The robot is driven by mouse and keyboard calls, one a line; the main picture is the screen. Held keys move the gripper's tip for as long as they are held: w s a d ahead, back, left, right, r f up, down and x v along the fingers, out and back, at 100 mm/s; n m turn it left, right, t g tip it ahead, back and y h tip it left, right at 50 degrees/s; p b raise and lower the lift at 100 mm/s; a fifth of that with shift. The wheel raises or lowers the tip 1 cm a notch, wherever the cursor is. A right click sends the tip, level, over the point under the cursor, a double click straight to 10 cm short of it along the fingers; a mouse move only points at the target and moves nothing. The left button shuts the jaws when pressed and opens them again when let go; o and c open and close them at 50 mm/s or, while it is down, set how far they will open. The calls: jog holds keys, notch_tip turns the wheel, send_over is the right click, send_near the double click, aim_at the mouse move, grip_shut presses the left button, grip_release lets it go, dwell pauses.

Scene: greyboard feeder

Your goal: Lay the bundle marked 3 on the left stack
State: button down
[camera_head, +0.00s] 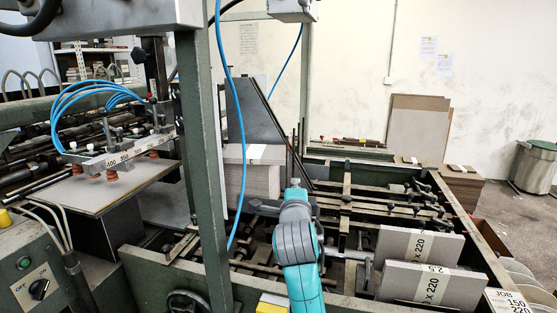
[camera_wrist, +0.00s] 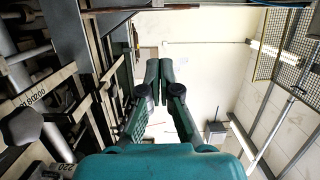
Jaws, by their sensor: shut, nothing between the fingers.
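In the head view my arm hides the fingers.
A green post (camera_head: 203,160) and blue hoses stand left of my arm. The feeder's rails and dark bars (camera_head: 385,208) lie around and behind it. A job card (camera_head: 505,300) is at the lower right. A suction bar (camera_head: 125,155) hangs over a board at left.

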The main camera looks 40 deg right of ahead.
jog(key=w+a+x, duration=0.2)
jog(key=x, duration=1.1)
jog(key=shift+r, duration=0.2)
jog(key=shift+w, duration=0.15)
